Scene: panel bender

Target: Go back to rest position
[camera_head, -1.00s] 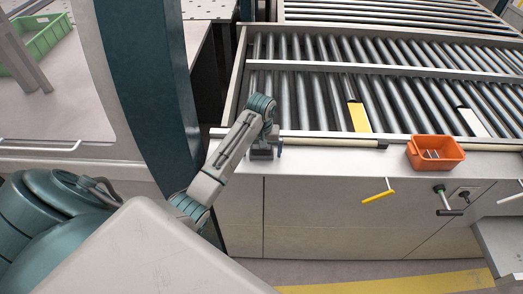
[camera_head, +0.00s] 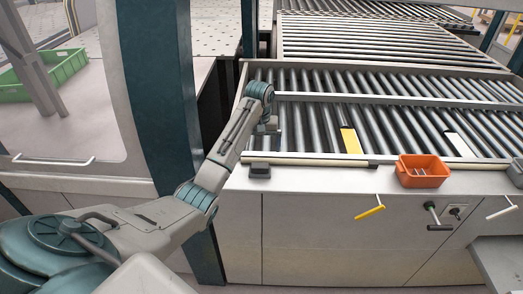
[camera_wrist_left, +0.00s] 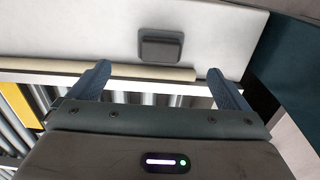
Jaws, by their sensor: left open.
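My left gripper (camera_head: 270,128) hangs over the left end of the front roller conveyor (camera_head: 310,110), near its front rail. In the left wrist view its two blue fingers (camera_wrist_left: 157,85) are spread apart with nothing between them. A small dark grey block (camera_head: 260,170) lies on the light ledge in front of the rail. The block also shows in the left wrist view (camera_wrist_left: 161,46), beyond the fingertips and apart from them. My right gripper is not in view.
An orange bin (camera_head: 423,172) with small parts stands on the ledge at the right. Yellow (camera_head: 351,140) and white (camera_head: 455,145) strips lie on the rollers. A dark teal post (camera_head: 160,110) stands left of my arm.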

